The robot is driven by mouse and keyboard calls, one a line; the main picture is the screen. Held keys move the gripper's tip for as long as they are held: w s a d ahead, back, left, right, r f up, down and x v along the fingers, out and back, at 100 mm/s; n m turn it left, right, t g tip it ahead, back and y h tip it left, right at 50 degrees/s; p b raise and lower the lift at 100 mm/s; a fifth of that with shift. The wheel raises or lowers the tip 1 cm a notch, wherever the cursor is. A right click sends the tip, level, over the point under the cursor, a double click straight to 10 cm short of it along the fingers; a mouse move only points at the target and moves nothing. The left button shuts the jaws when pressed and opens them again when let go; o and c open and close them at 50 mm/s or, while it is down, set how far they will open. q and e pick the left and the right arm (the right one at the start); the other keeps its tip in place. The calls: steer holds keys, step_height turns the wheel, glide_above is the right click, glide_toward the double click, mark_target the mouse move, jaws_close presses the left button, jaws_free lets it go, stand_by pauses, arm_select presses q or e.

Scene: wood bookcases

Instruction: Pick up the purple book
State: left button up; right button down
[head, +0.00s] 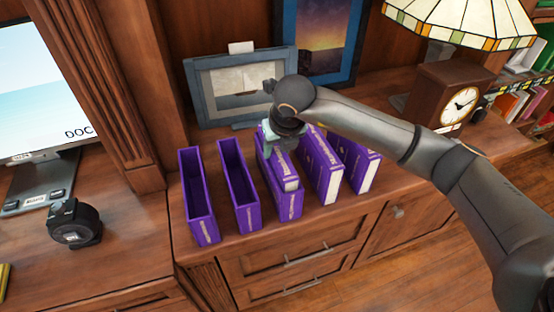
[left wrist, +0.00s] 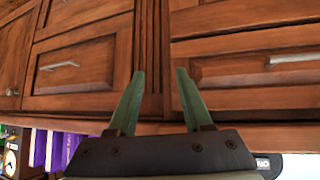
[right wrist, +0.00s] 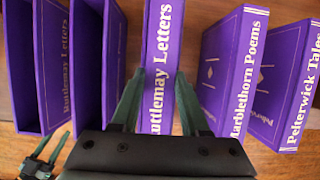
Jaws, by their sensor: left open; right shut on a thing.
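My right gripper (head: 272,147) is shut on a purple book (head: 284,165), the middle one of the purple row. In the right wrist view its spine (right wrist: 161,60) reads "Ruttlemay Letters", between the two fingers (right wrist: 160,105). The book is upright and appears to sit in a purple slipcase (head: 289,207); how deep it sits is unclear. Two more purple books, "Marblethorn Poems" (right wrist: 236,70) and "Pelterwick Tales" (right wrist: 296,75), stand to its right. Two open, empty purple slipcases (head: 198,200) (head: 240,190) stand to its left. My left gripper (left wrist: 155,90) is open and empty, facing wooden drawers.
A grey picture frame (head: 205,95) stands behind the row, with a blue-framed picture (head: 320,40) farther back. A clock (head: 458,106) and a stained-glass lamp (head: 465,20) stand at right. A monitor (head: 40,90) and a black tape dispenser (head: 75,225) are at left.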

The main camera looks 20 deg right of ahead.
steer(key=shift+r, duration=0.25)
